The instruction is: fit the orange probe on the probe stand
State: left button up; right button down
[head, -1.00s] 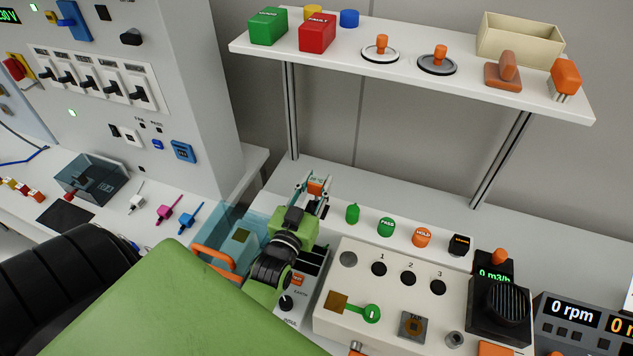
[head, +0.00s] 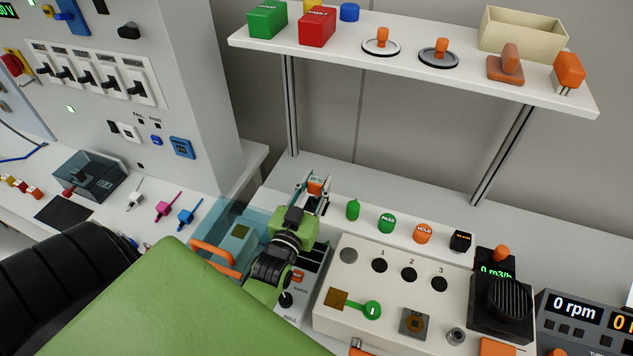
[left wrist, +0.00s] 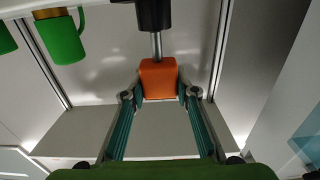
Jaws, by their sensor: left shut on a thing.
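My left gripper (head: 317,188) is shut on an orange block, which I take to be the orange probe (head: 316,185), above the bench behind the blue-clear box. In the left wrist view the orange block (left wrist: 158,78) sits between the two fingertips of my left gripper (left wrist: 159,95). A thin metal rod (left wrist: 156,45) runs from it to a black part (left wrist: 154,14) at the top edge. A pale display-like patch shows on the orange part in the head view. I cannot tell which thing is the probe stand. My right gripper is not in view.
A cream panel (head: 348,295) lies in front. The white shelf (head: 420,70) hangs above, on metal posts.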

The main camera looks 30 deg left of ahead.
pick_arm(q)
jog(key=shift+f+b, duration=0.8)
jog(key=shift+f, duration=0.5)
jog(key=o, duration=1.3)
jog(key=v, duration=1.2)
jog(key=shift+r, duration=0.1)
